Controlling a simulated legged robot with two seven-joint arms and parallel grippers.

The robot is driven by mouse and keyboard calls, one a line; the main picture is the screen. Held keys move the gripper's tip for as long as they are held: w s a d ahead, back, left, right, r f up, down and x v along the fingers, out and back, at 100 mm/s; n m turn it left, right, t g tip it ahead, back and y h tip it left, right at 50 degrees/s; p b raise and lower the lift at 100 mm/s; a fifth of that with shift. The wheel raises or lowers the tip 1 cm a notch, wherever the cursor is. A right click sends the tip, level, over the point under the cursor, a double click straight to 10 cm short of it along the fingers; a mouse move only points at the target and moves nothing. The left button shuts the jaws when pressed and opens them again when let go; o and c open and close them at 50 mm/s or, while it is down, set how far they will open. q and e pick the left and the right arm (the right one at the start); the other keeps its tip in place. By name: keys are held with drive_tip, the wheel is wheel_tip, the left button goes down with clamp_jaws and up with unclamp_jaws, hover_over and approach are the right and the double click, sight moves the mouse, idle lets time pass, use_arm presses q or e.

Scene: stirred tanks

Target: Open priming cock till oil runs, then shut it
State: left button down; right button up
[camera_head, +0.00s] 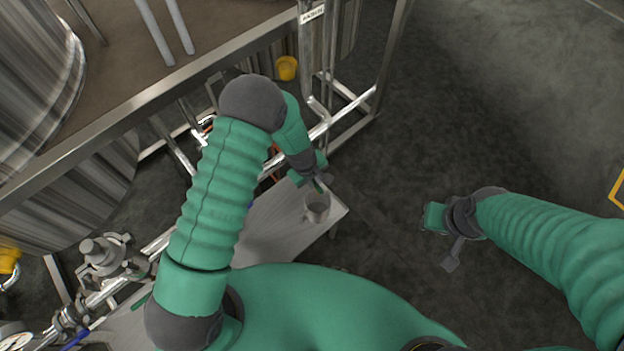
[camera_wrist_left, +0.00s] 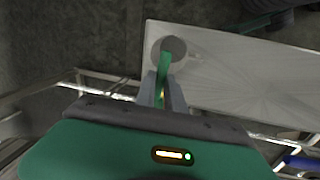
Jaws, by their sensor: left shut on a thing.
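My left gripper (camera_head: 315,184) is at the far end of the bench, just above a grey cup (camera_head: 317,207). In the left wrist view its fingers (camera_wrist_left: 161,88) are shut on a slim green lever (camera_wrist_left: 164,66), which looks like the cock's handle. A small yellowish spot shows between the fingers; the cock's body is hidden. The lever's end overlaps the cup (camera_wrist_left: 174,48) in that view. I see no clear oil stream, and the cup's contents cannot be made out. My right gripper (camera_head: 444,244) hangs over the floor on the right, away from the bench; its jaws are unclear.
The pale bench (camera_head: 272,232) runs under my left arm. Steel pipework with a valve (camera_head: 101,254) and a gauge (camera_head: 14,338) is at lower left. A metal frame (camera_head: 340,108) and a yellow cup-shaped thing (camera_head: 287,68) stand beyond.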

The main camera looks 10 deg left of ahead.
idle(0.4)
use_arm(q)
drive_tip(key=c, duration=1.4)
unclamp_jaws()
wheel_tip(320, 180, up, 16)
drive_tip(key=s+a+p, duration=0.2)
drive_tip(key=shift+s+r, duration=0.2)
drive_tip(key=s+a+r+m+y, duration=0.1)
drive_tip(key=s+a+r+m, duration=0.5)
drive_tip(key=s+r+m, duration=0.3)
drive_tip(key=s+m, duration=0.1)
drive_tip(key=s, duration=0.2)
drive_tip(key=shift+s+t, duration=0.3)
drive_tip(key=shift+t, duration=0.1)
